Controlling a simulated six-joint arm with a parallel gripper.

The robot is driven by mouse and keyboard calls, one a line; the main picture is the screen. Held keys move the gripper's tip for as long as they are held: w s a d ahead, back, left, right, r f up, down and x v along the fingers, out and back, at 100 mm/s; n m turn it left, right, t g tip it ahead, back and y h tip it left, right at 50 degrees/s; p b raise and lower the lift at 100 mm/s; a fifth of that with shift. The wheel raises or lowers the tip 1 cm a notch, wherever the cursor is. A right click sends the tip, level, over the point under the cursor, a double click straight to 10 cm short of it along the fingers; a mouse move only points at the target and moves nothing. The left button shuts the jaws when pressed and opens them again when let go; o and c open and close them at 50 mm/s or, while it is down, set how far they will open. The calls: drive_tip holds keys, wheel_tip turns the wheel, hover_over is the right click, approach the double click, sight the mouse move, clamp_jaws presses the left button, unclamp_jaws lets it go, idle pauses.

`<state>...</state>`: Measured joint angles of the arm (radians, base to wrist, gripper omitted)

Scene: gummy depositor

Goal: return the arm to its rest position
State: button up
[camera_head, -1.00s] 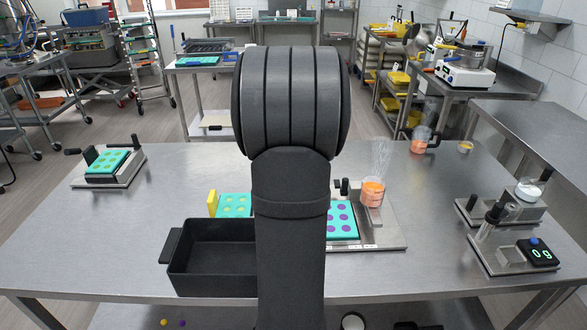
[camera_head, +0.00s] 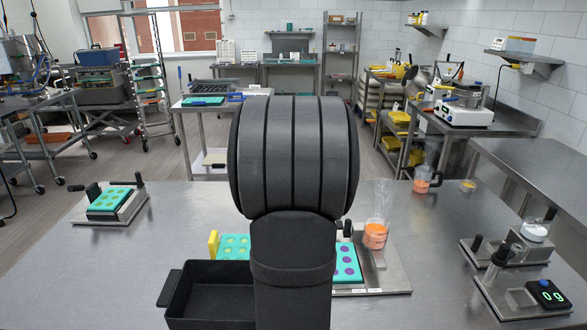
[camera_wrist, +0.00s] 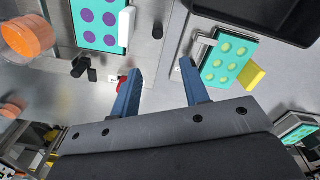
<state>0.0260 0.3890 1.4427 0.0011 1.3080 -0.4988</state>
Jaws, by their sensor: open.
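My gripper (camera_wrist: 160,92) shows in the wrist view with its two blue fingers apart and nothing between them. It is above the steel table (camera_head: 150,262). In the head view my own arm stands in the middle and hides the gripper and part of the table. A teal mold with purple cavities (camera_head: 348,262) sits on a steel plate to the right of my arm; it also shows in the wrist view (camera_wrist: 97,22). A teal mold with yellow-green cavities (camera_head: 235,247) is to the left of my arm, with a yellow block (camera_head: 213,243) at its side.
A black bin (camera_head: 215,300) stands at the table's front left. A beaker with orange contents (camera_head: 375,237) stands by the purple-cavity mold. A scale (camera_head: 545,293) is at the right, another teal mold (camera_head: 110,200) at the left. The table's left middle is clear.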

wheel_tip(320, 180, down, 17)
drive_tip(key=shift+r, duration=0.1)
drive_tip(key=shift+d, duration=0.1)
